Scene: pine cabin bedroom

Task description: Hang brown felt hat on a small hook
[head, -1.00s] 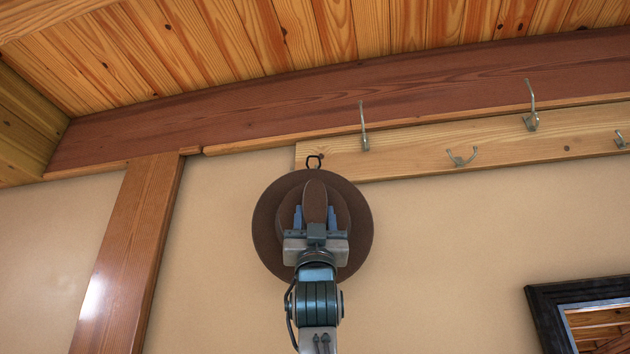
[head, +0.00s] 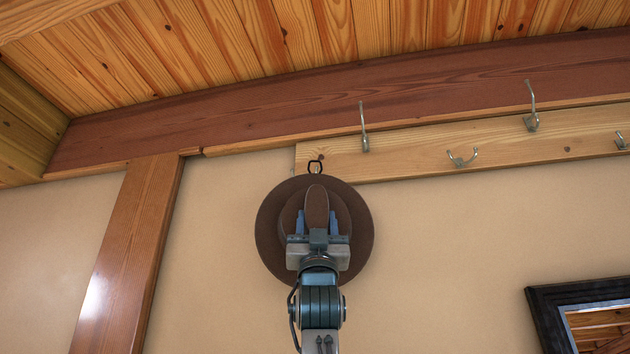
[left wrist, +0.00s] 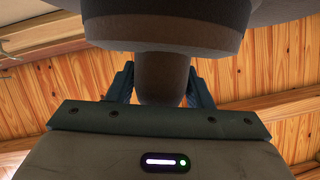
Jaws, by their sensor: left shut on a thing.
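The brown felt hat (head: 268,235) is a round disc in the head view, brim toward the wall and crown toward me. My left gripper (head: 317,222) is shut on the hat's crown, blue fingers on either side. In the left wrist view the hat (left wrist: 165,30) fills the top middle between the fingers (left wrist: 160,85). My right gripper is not in view.
The pale wooden rail (head: 410,155) also carries a tall hook (head: 364,128), a second tall hook (head: 531,105) and another low hook (head: 622,140) at the right edge. A dark-framed mirror (head: 545,310) hangs lower right. The wall between hat and mirror is clear.

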